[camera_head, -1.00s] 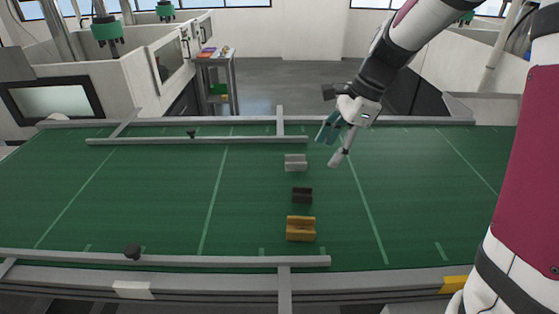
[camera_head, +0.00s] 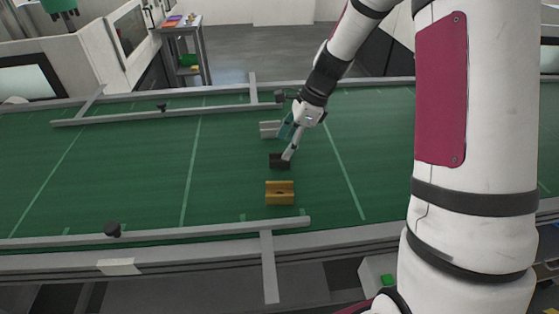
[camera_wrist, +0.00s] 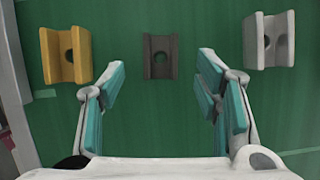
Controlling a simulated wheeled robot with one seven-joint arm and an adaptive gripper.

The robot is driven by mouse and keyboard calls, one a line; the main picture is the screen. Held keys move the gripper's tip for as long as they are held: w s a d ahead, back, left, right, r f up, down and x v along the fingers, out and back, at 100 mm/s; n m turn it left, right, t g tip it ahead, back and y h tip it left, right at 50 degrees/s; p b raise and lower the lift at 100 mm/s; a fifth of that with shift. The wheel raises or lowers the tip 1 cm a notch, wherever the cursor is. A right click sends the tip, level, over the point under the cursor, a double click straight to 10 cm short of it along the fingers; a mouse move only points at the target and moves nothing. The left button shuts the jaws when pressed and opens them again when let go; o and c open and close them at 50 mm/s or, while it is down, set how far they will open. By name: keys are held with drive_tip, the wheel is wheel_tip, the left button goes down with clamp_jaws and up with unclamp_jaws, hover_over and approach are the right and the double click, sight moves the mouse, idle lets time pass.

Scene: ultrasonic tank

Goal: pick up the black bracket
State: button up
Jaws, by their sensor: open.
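The black bracket (camera_head: 278,160) lies on the green belt in the head view, between a grey bracket and a yellow bracket. In the wrist view the black bracket (camera_wrist: 160,57) shows a round hole in its middle and lies just beyond the fingertips, centred between them. My gripper (camera_head: 289,143) is low over the belt, at the black bracket's upper right in the head view. In the wrist view my gripper (camera_wrist: 160,80) is open, its teal-padded fingers wide apart with nothing between them. In the head view one finger hides part of the black bracket's right side.
The yellow bracket (camera_head: 280,193) lies nearer than the black one. The grey bracket (camera_head: 269,130) lies farther back, close to my gripper. Metal rails (camera_head: 160,236) border the green belt (camera_head: 130,180). The belt left of the brackets is clear.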

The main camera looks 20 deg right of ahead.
sight(281, 153)
drive_tip(key=x, duration=0.4)
drive_tip(key=shift+f+p, duration=0.25)
drive_tip(key=shift+p, duration=0.1)
clamp_jaws()
drive_tip(key=shift+r, duration=0.1)
